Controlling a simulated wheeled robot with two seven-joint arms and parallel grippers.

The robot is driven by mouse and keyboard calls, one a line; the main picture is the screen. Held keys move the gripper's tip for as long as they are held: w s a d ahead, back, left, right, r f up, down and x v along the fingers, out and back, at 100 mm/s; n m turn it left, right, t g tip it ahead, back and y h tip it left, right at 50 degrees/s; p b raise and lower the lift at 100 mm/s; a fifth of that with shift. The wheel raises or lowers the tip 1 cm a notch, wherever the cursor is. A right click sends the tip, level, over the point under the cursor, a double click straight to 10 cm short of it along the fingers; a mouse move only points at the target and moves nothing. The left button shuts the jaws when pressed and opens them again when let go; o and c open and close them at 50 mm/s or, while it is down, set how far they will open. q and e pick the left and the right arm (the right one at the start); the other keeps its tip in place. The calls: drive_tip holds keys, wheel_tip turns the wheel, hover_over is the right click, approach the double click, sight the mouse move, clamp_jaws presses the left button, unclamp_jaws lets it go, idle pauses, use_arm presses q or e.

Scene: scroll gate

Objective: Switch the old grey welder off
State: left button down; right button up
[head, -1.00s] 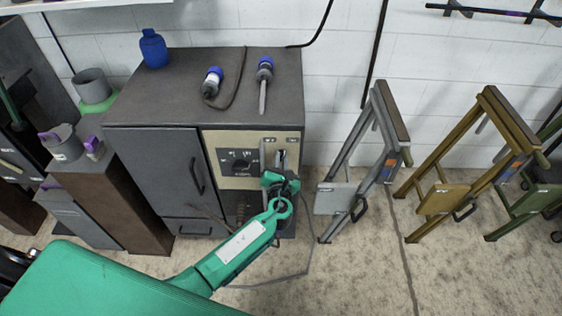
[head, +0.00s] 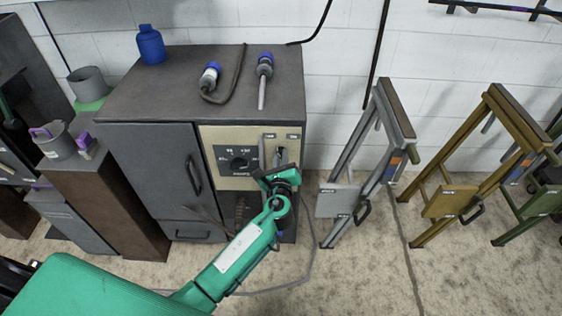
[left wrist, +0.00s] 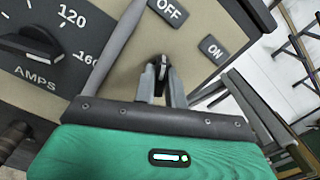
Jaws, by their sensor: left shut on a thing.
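The old grey welder (head: 150,165) is a dark grey cabinet with a beige control panel (head: 225,140). The panel carries a black amps dial (head: 239,163), which is large in the left wrist view (left wrist: 35,45). In that view an OFF label (left wrist: 169,12) and an ON label (left wrist: 212,48) sit above a small dark switch lever (left wrist: 159,66). My left gripper (head: 280,160) is at the right part of the panel. In the left wrist view its two grey fingers (left wrist: 160,85) are shut on the lever. The lever's base is partly hidden. My right gripper is not in view.
Two blue-capped connectors (head: 210,75) (head: 264,67) and a blue bottle (head: 150,45) are on or by the cabinet top. Folding stands in grey (head: 350,160) and ochre (head: 455,160) are to the right. A brown pedestal (head: 125,200) stands left. A cable lies on the floor.

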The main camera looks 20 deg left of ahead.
use_arm(q)
drive_tip(key=shift+f+n+b, duration=0.15)
drive_tip(key=shift+n+b, duration=0.55)
drive_tip(key=shift+n, duration=0.7)
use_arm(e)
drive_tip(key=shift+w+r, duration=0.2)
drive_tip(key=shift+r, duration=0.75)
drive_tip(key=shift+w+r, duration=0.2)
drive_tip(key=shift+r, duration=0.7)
use_arm(q)
drive_tip(key=c, duration=1.5)
unclamp_jaws()
drive_tip(key=shift+o, duration=0.2)
drive_tip(key=v, duration=1.4)
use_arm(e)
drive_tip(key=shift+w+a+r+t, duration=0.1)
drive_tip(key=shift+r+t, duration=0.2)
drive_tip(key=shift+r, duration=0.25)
use_arm(q)
drive_tip(key=shift+w, duration=0.1)
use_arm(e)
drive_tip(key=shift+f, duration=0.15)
